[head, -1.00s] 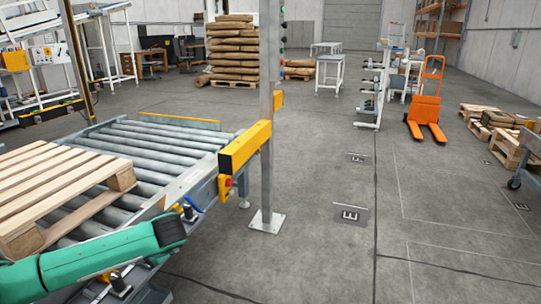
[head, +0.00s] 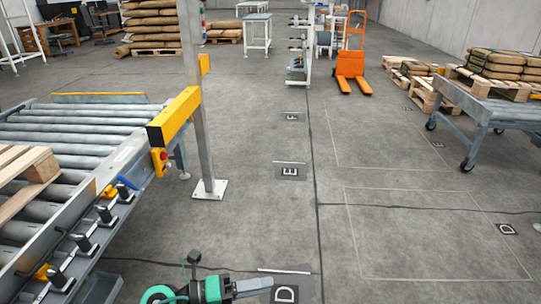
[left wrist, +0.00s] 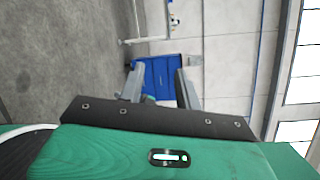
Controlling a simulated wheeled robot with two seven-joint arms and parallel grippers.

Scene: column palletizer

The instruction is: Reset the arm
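My left gripper (head: 254,287) shows at the bottom of the head view, over bare floor beside the floor mark D. It is green and dark with grey fingers pointing right. In the left wrist view its two grey fingers (left wrist: 163,82) stand apart with nothing held between them. Beyond the fingers a blue object shows, too unclear to name. My right gripper is in neither current view.
A roller conveyor (head: 75,133) with a wooden pallet (head: 38,167) is at the left, beside a metal post (head: 200,130). A wheeled cart (head: 490,108) stands at the right. An orange pallet jack (head: 354,65) is farther back. The marked floor between is clear.

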